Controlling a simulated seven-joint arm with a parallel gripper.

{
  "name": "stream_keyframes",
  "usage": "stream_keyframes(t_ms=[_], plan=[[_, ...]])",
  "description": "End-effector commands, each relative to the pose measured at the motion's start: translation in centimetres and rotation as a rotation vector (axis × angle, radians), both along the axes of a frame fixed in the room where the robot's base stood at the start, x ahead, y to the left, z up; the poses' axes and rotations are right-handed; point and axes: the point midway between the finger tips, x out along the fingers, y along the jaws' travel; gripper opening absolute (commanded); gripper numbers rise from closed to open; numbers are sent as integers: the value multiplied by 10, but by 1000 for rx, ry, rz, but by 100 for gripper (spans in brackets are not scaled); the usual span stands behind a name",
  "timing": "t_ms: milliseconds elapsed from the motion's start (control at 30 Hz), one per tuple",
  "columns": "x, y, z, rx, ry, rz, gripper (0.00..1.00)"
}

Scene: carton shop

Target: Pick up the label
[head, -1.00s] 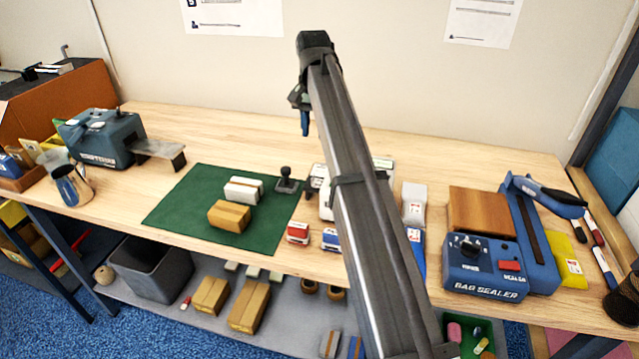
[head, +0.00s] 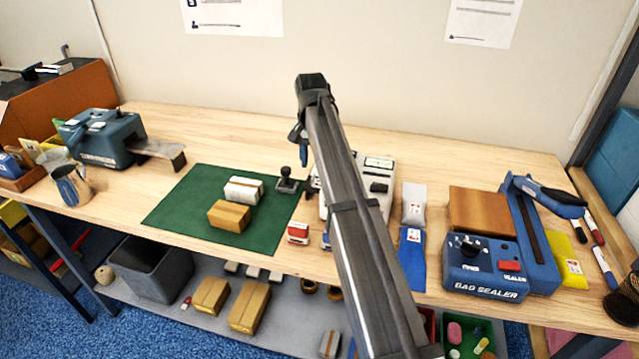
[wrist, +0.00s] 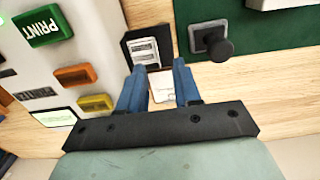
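My gripper (wrist: 160,67) is open, with its two blue fingers apart and pointing at the work area beside the label printer (wrist: 88,60). A white label with printed lines (wrist: 146,50) shows on a black plate at the printer's side, just past the fingertips. Another small white printed piece (wrist: 168,96) shows between the fingers, partly hidden; I cannot tell whether it is a label. Nothing appears gripped. In the head view, my gripper (head: 303,157) is above the table at the left side of the printer (head: 378,176), which my arm partly covers.
A black stamp (head: 287,182) stands close by on the green mat (head: 178,209), with a white carton (head: 243,190) and a brown carton (head: 229,217). A red-and-white box (head: 298,234) stands in front. Bare tabletop (head: 240,133) lies behind the mat.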

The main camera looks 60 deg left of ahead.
Motion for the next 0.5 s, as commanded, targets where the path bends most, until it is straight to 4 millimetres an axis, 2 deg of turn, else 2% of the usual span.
stream_keyframes(t_ms=[300,500], plan=[[3,-2,-39,0,0,0,33],[3,-1,-43,1,-1,0,33]])
